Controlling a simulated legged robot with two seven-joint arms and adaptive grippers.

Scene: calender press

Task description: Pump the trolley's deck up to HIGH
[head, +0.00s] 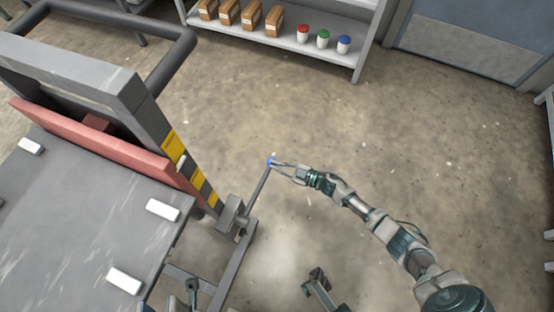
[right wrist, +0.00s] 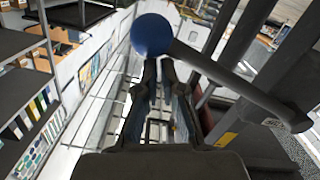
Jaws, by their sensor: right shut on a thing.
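The trolley's grey deck (head: 85,220) fills the lower left of the head view, with white pads on it. Its mast carries yellow and dark bands (head: 173,144) with a small white mark (head: 181,161) beside them. The pump lever (head: 259,187) rises at a tilt from a bracket near the mast's foot and ends in a blue knob (head: 271,162). My right gripper (head: 279,166) is shut on the lever at the knob. In the right wrist view the blue knob (right wrist: 152,34) sits just beyond the fingertips.
A red panel (head: 105,145) stands along the deck's edge, and a dark handlebar (head: 178,60) is behind the mast. A shelf (head: 330,52) with cartons and coloured-lid jars stands at the back. Open concrete floor lies right of the trolley.

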